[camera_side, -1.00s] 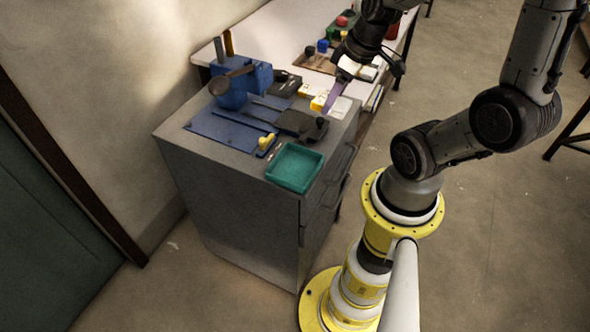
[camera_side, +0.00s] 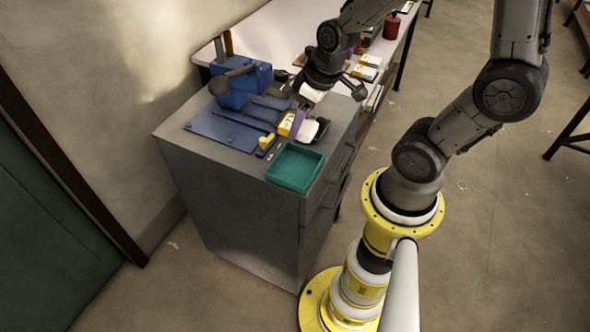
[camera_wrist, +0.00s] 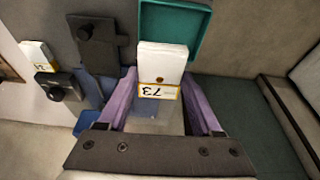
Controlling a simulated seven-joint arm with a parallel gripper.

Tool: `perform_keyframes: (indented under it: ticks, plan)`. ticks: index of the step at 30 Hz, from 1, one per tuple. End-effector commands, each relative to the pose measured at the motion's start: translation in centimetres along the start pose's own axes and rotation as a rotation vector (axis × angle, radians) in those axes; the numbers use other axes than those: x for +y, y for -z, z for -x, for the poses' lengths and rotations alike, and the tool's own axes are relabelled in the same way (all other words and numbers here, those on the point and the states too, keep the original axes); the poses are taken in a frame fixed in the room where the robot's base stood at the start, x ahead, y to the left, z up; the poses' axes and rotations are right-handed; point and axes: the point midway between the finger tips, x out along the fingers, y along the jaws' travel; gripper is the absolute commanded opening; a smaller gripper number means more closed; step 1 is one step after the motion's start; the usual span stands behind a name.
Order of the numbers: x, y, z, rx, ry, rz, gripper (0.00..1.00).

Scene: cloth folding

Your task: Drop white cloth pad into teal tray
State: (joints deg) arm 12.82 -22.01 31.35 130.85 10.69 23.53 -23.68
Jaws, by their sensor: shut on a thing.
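The white cloth pad (camera_wrist: 162,60) is between my purple fingers in the wrist view, with a yellow-edged label reading 73 on it. In the side view the pad (camera_side: 311,129) hangs at my gripper (camera_side: 299,122), just behind the teal tray. My gripper (camera_wrist: 160,82) is shut on the pad. The teal tray (camera_side: 295,187) sits at the front right corner of the grey cabinet top and looks empty in the side view. In the wrist view the tray (camera_wrist: 202,30) lies beyond the pad, which covers part of it.
A blue plate (camera_side: 213,134), a dark flat tool (camera_wrist: 99,45) and a small yellow piece (camera_side: 266,142) lie left of and behind the tray. A blue block (camera_side: 240,85) stands at the back left. Beyond is a white table (camera_side: 288,30) with several items.

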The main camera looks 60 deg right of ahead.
Motion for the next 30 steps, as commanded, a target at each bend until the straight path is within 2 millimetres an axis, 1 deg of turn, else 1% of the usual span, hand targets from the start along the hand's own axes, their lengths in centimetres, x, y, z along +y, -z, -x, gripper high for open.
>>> perform_keyframes:
  ticks: [1,3,9,15,22,23,24,28,30]
  plan:
    - [0.0,-0.3,-0.7,-0.005,0.001,-0.001,0.13]
    - [0.0,-0.5,-1.4,-0.004,0.002,-0.002,0.13]
    - [0.0,-1.0,-3.2,-0.002,0.001,-0.002,0.13]
    - [0.0,-1.2,-3.9,0.0,0.0,-0.002,0.13]
    - [0.1,-1.2,-4.0,0.001,-0.001,-0.001,0.13]
    - [0.1,-1.2,-4.0,0.001,-0.001,-0.001,0.68]
    - [0.1,-1.2,-3.9,0.001,-0.001,-0.001,0.75]
    - [0.0,-1.2,-3.9,0.001,-0.001,-0.001,0.99]
    - [0.0,-1.2,-3.9,0.001,0.0,-0.001,1.0]
